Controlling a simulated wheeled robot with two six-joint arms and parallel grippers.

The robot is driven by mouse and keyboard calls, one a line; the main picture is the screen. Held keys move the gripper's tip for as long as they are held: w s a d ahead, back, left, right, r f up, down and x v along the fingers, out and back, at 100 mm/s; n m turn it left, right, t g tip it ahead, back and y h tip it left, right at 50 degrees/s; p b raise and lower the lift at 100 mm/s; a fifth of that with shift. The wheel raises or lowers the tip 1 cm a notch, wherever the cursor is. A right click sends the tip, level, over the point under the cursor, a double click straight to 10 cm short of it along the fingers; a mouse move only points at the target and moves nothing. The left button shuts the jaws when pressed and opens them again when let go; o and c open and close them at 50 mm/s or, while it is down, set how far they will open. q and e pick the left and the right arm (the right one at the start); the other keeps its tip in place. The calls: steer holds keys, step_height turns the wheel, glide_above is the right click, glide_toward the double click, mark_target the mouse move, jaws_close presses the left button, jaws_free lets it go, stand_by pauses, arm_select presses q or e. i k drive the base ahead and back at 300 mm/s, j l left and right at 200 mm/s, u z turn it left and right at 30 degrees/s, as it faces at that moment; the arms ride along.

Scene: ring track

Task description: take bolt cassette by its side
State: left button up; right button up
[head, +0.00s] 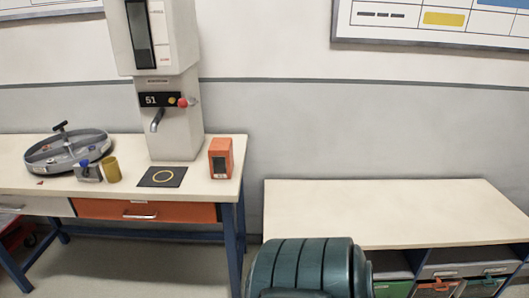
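An orange box with a dark window in its front, which looks like the bolt cassette (221,158), stands upright at the right end of the left workbench (215,190) in the head view. It stands just right of the tall grey machine (178,130), with a narrow gap between them. Its front and top show; its back is hidden. Neither of my grippers is in view, and nothing is touching the orange box.
A round grey ring-shaped device (68,150), a small metal block (88,173), a yellow cup (112,169) and a black mat (162,177) share the bench. The right bench (380,210) has a clear top. A dark green ribbed shape (305,268), possibly mine, fills the bottom centre.

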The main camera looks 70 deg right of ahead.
mark_target(220, 151)
steer(key=l+z, duration=0.15)
steer(key=z, duration=1.75)
steer(key=i+l+z, duration=0.15)
steer(key=k+l, duration=0.05)
steer(key=l, duration=0.05)
